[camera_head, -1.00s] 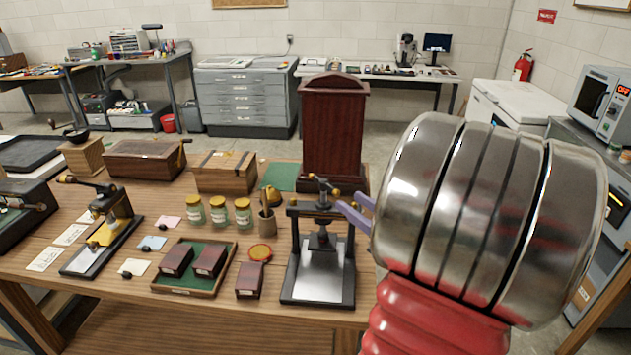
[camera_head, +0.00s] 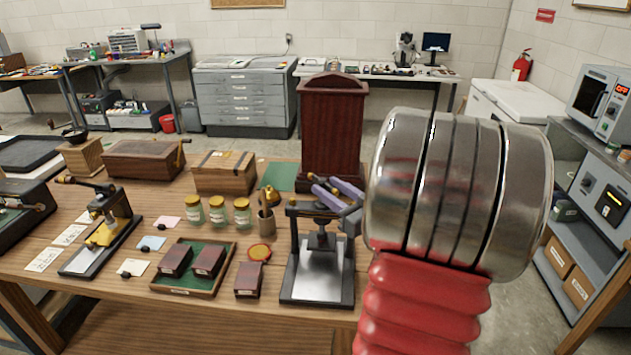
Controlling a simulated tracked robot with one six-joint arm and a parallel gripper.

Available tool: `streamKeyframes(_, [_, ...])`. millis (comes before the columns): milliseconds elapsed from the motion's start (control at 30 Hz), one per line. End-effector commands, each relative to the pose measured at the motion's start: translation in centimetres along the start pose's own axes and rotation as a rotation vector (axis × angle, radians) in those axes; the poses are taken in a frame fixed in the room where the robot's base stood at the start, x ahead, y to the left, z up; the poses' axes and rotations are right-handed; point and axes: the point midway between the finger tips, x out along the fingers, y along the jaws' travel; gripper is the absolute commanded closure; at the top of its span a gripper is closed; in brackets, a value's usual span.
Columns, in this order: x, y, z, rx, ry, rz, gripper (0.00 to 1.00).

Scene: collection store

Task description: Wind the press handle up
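The press (camera_head: 291,262) stands near the front edge of the wooden table, with a black frame, a pale bed plate and a central screw. Its handle is a crossbar on top of the screw. A brass end knob (camera_head: 313,176) shows, but most of the bar is hidden behind my gripper. My gripper (camera_head: 323,185) has two purple fingers, spread apart with a gap between the tips. They are over the top of the press at the handle, reaching in from the right. I cannot tell whether they touch the bar.
A dark red wooden case (camera_head: 333,130) stands close behind the press. My arm covers the table's right side.

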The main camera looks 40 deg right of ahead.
Motion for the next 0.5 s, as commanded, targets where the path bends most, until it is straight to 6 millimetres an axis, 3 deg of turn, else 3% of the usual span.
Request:
streamKeyframes(300, [4.2, -0.1, 0.0, -0.001, 0.0, -0.003, 0.65])
streamKeyframes(500, [5.4, -0.1, 0.0, 0.0, 0.0, -0.002, 0.65])
